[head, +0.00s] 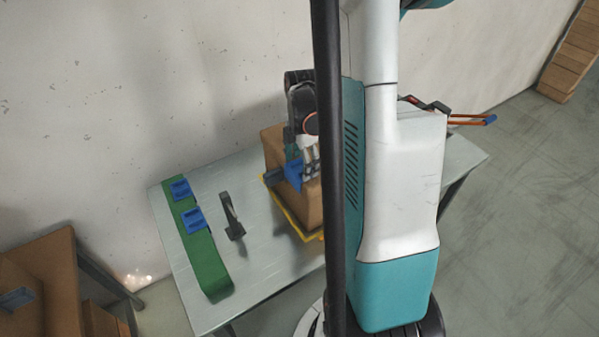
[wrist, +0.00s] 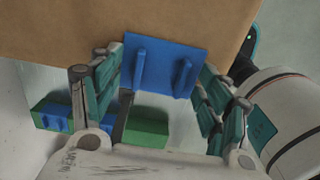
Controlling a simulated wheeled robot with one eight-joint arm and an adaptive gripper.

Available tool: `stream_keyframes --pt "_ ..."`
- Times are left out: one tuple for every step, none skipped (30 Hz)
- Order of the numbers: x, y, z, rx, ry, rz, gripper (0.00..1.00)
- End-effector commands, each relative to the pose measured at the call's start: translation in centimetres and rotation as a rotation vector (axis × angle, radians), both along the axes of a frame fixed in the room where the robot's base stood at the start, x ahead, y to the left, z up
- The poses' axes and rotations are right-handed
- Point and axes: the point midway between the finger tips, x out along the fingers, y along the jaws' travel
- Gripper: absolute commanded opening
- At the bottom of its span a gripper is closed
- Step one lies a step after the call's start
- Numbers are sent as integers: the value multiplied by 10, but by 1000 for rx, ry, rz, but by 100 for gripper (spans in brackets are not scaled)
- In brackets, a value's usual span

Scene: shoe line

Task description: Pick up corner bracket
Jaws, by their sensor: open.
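A blue ribbed piece, which looks like the corner bracket (wrist: 158,68), sits at the edge of a cardboard box (wrist: 100,22) in the wrist view. It has a flat face with two raised ribs. My gripper (wrist: 160,60) is open, with one finger on each side of this piece. I cannot tell whether the fingers touch it. In the head view, blue parts of the bracket (head: 293,171) show at the box's upper left edge, under my gripper (head: 301,158). My arm hides much of the box there.
A green bar (head: 208,262) with two similar blue pieces (head: 192,220) lies along the table's left side. A dark grey hooked part (head: 231,216) stands between bar and box. A yellow tray (head: 308,236) is under the box. The table (head: 250,278) is bare near its front edge.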

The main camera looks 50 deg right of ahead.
Motion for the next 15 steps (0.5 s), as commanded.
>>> stream_keyframes --pt "0 0 -1 0 0 0 70" --pt "0 0 -1 0 0 0 70" --pt "0 0 -1 0 0 0 70" --pt "0 0 0 0 0 0 70" --pt "0 0 0 0 0 0 70" --pt "0 0 0 0 0 0 70" --pt "0 0 0 0 0 0 63" --pt "0 0 0 0 0 0 56" --pt "0 0 0 0 0 0 47" --pt "0 0 0 0 0 0 41" --pt "0 0 0 0 0 0 34" --pt "0 0 0 0 0 0 25" --pt "0 0 0 0 0 0 22" --pt "0 0 0 0 0 0 22" --pt "0 0 0 0 0 0 22"
